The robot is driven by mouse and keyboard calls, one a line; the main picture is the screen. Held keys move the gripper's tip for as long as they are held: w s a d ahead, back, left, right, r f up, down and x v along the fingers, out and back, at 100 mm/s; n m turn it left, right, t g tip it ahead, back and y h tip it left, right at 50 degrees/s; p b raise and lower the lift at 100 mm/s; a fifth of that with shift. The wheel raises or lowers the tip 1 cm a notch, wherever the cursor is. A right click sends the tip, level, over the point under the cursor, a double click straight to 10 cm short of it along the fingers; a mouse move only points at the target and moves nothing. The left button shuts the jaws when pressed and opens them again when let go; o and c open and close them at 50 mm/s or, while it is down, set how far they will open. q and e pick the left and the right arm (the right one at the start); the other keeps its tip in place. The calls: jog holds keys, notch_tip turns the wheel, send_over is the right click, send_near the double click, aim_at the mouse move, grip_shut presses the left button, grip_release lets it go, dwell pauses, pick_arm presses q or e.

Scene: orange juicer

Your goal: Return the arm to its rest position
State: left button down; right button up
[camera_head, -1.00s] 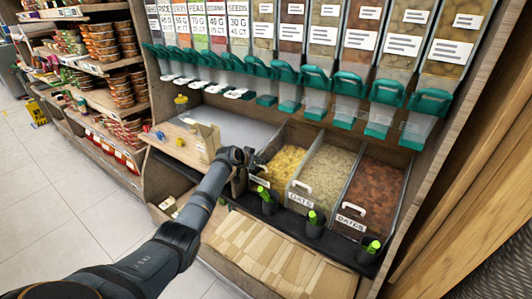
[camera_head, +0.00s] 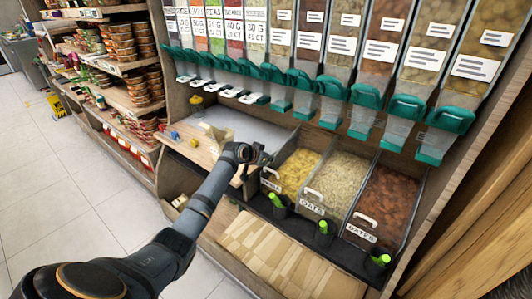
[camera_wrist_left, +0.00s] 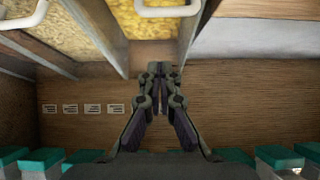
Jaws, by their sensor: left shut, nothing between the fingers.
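My left arm (camera_head: 205,205) reaches from the bottom left of the head view toward the bulk-food station. My left gripper (camera_head: 262,157) is at the left edge of the open bins, near the front of the yellow-filled bin (camera_head: 300,168). In the left wrist view the gripper (camera_wrist_left: 159,70) is shut and empty, its fingertips together in front of a brown wood surface (camera_wrist_left: 235,95). The yellow bin also shows at the top of that view (camera_wrist_left: 150,42). My right gripper is in neither view.
Teal-spouted dispensers (camera_head: 330,85) line the wall above the bins. Pale (camera_head: 340,180) and reddish (camera_head: 390,198) bins stand to the right. Dark cups with green handles (camera_head: 323,235) sit on the ledge in front. A shelf of stacked tubs (camera_head: 125,90) is at the left.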

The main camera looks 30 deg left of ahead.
pick_arm(q)
jog(key=v, duration=0.4)
jog(key=shift+s, duration=0.1)
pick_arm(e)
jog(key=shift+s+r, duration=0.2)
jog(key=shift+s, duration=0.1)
